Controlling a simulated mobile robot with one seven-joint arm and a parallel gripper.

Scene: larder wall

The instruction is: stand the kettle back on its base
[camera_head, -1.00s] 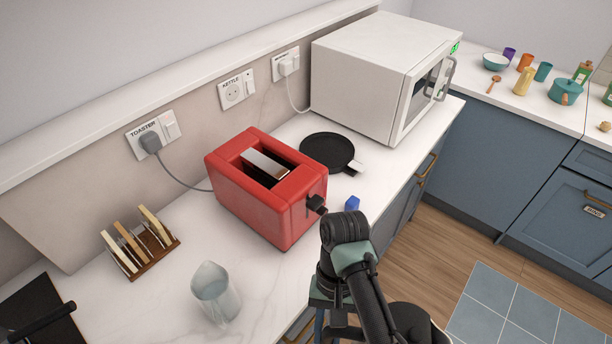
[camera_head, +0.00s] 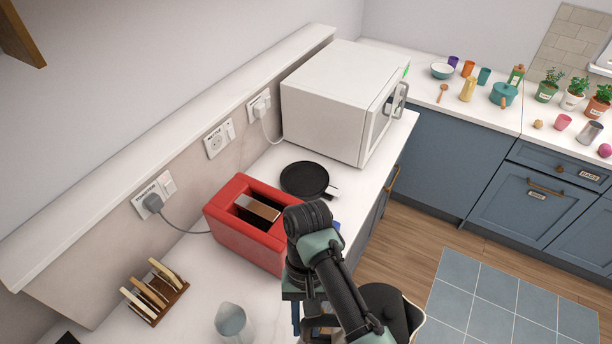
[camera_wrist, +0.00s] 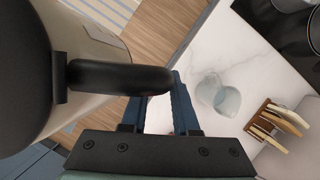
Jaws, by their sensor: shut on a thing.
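The kettle (camera_wrist: 95,85) fills the left of the wrist view, with a pale cream body, a dark top and a black handle (camera_wrist: 120,77). My gripper (camera_wrist: 157,100) is shut on that handle. In the head view the kettle's dark top and pale edge (camera_head: 416,318) show low, beside my arm and out past the counter front. A flat round black disc (camera_head: 304,179) with a short tab lies on the counter between toaster and microwave; it looks like the kettle base. Nothing stands on it.
The red toaster (camera_head: 232,222) stands left of the disc, the white microwave (camera_head: 335,100) beyond it. A clear jug (camera_head: 232,322) and a toast rack (camera_head: 154,293) are nearer. Wall sockets and a shelf (camera_head: 140,160) run behind. A small blue thing is partly hidden by my arm.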

